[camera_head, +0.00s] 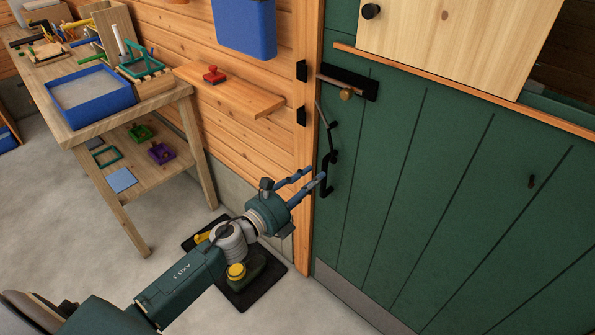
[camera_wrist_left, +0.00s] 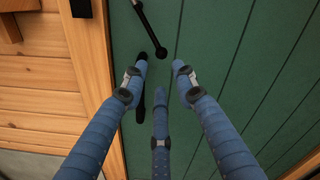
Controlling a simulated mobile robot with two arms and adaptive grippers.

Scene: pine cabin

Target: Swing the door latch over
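The green door (camera_head: 400,170) is on the right in the head view. A thin black latch bar (camera_head: 323,116) hangs tilted near its left edge, above a black pull handle (camera_head: 326,180). In the left wrist view the bar (camera_wrist_left: 150,28) ends in a round knob above the fingers. The pull handle (camera_wrist_left: 140,107) is partly hidden behind the left finger. My left gripper (camera_head: 313,174) has its blue fingers spread beside the handle, below the bar. The gripper (camera_wrist_left: 160,70) holds nothing; I cannot tell whether a finger touches the handle. My right gripper is not in view.
Two black brackets (camera_head: 301,70) sit on the wooden door post. A bolt with a brass knob (camera_head: 345,94) is higher on the door. A wall shelf (camera_head: 235,95) carries a red object (camera_head: 213,75). A workbench (camera_head: 65,122) stands left; a dark mat (camera_head: 262,288) lies below my arm.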

